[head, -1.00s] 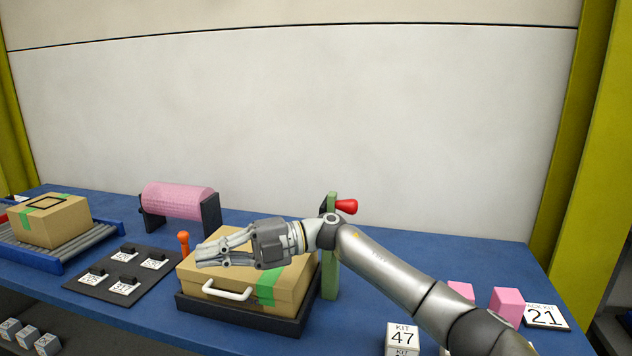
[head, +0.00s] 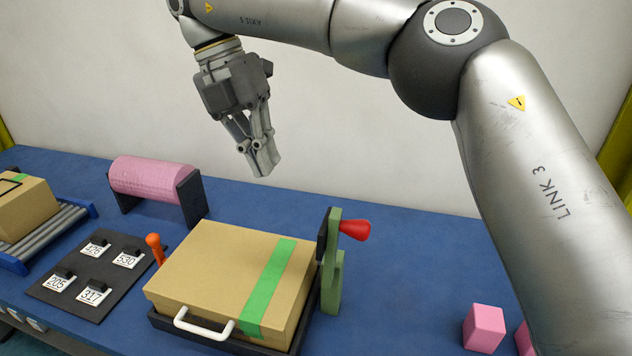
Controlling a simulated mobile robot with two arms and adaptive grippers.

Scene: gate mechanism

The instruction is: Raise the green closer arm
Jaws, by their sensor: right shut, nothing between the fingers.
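The green closer arm (head: 332,270) stands upright at the right side of a tan box. A red knob (head: 354,230) sticks out to the right near its top, and a dark plate is on its left face. The tan box (head: 212,270) has a green strip and a white handle, and sits in a black tray (head: 313,318). My right gripper (head: 263,163) is shut and empty. It points down, high above the back of the box, up and left of the red knob, apart from everything. My left gripper is out of view.
A pink roller (head: 153,177) stands at the back left, beside a conveyor (head: 45,236) with a box. An orange-topped lever (head: 155,247) and a black board (head: 112,280) with number tags lie left of the tan box. Pink blocks (head: 484,327) are at the right. Blue table is clear behind.

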